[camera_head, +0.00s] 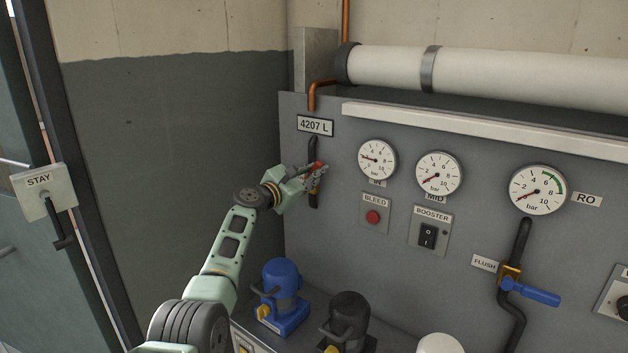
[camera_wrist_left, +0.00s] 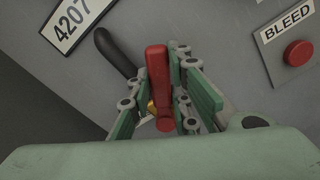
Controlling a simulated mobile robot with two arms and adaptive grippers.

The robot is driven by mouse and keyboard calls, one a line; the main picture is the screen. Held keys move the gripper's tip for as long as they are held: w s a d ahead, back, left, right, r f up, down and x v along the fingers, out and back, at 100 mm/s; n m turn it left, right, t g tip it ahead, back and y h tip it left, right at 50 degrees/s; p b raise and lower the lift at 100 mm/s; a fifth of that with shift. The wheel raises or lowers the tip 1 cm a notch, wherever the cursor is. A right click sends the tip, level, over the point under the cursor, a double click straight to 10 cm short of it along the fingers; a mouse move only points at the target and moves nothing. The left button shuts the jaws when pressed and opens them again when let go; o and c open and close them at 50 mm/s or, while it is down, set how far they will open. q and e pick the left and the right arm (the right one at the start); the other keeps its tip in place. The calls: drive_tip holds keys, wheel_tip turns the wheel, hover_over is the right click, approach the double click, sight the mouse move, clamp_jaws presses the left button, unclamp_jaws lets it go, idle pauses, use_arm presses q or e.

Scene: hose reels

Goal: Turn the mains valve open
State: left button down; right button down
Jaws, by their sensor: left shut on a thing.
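The mains valve has a red lever (camera_head: 316,168) on a black pipe (camera_head: 313,148) below the "4207 L" plate (camera_head: 315,125). My left gripper (camera_head: 312,176) is at this valve, shut on the red lever. In the left wrist view, the red lever (camera_wrist_left: 157,85) stands between the two green fingers of my left gripper (camera_wrist_left: 165,95). A bit of the brass valve body (camera_wrist_left: 152,107) shows beside the lever; the rest is hidden by the gripper. My right gripper is not in view.
Right of the valve are the first gauge (camera_head: 377,159), the red bleed button (camera_head: 373,217) and the booster switch (camera_head: 428,235). A blue-handled flush valve (camera_head: 530,291) is further right. Blue (camera_head: 282,297) and black (camera_head: 348,322) pumps stand below. Bare wall lies left.

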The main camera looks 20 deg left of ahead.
use_arm(q)
drive_tip(key=a+n, duration=0.1)
drive_tip(key=n, duration=0.1)
drive_tip(key=a+n+p, duration=0.1)
drive_tip(key=n, duration=0.1)
drive_tip(key=w+a+n, duration=0.1)
drive_tip(key=n, duration=0.1)
drive_tip(key=shift+a+r, duration=0.15)
drive_tip(key=shift+r, duration=0.1)
drive_tip(key=shift+n, duration=0.3)
drive_tip(key=c, duration=2)
unclamp_jaws()
drive_tip(key=o, duration=0.4)
drive_tip(key=shift+w+a+r+p, duration=0.1)
drive_tip(key=shift+p, duration=0.2)
drive_tip(key=shift+v, duration=6)
